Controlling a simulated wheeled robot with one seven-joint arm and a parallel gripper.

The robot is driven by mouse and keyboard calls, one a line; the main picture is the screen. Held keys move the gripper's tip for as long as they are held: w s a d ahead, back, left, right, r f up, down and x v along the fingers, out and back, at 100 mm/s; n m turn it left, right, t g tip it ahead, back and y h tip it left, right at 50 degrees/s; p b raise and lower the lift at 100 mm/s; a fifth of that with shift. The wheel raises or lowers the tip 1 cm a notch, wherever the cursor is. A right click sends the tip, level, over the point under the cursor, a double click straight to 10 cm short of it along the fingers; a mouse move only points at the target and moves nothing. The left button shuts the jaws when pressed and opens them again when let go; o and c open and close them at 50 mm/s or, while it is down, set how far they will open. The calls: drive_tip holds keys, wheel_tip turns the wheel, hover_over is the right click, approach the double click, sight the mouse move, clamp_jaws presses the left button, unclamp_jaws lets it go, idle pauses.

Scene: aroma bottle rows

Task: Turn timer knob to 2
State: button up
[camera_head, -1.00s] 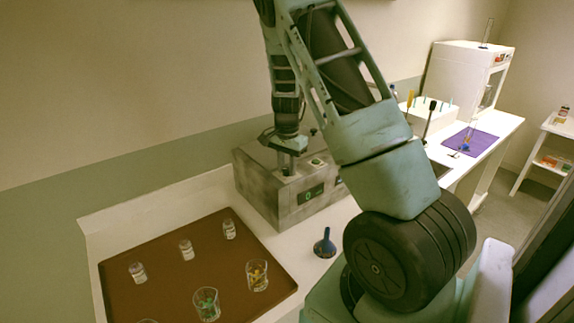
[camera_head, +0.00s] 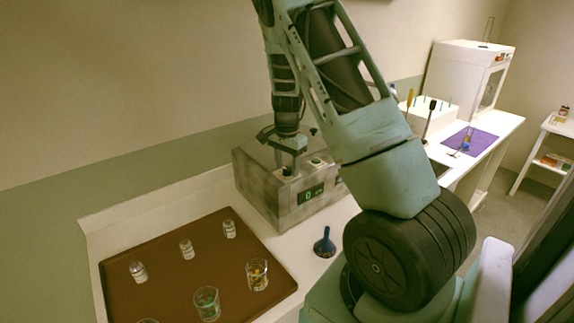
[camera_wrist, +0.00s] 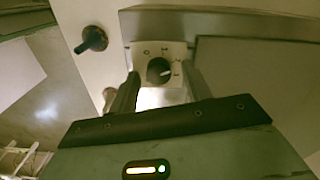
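The timer knob (camera_wrist: 159,70) is a dark round knob with a pale pointer mark, set on a light dial plate (camera_wrist: 172,48) with small marks too blurred to read. In the head view the knob (camera_head: 287,171) stands on top of a grey box-shaped device (camera_head: 262,192). A small display (camera_head: 311,195) on its front glows green and seems to show 0. My gripper (camera_wrist: 162,82) is open, pointing down over the device top. Its fingers are spread to either side of the knob in the wrist view, and I see no contact with it.
A brown tray (camera_head: 170,272) with several small bottles and glass beakers lies at the left. A purple mat (camera_head: 484,141) and a white cabinet (camera_head: 460,65) are at the far right.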

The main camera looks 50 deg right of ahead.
sight(287, 169)
wheel_tip(287, 169, up, 17)
drive_tip(key=b, duration=0.3)
drive_tip(key=shift+r+b, duration=0.2)
drive_tip(key=shift+b, duration=0.2)
drive_tip(key=shift+a, duration=0.15)
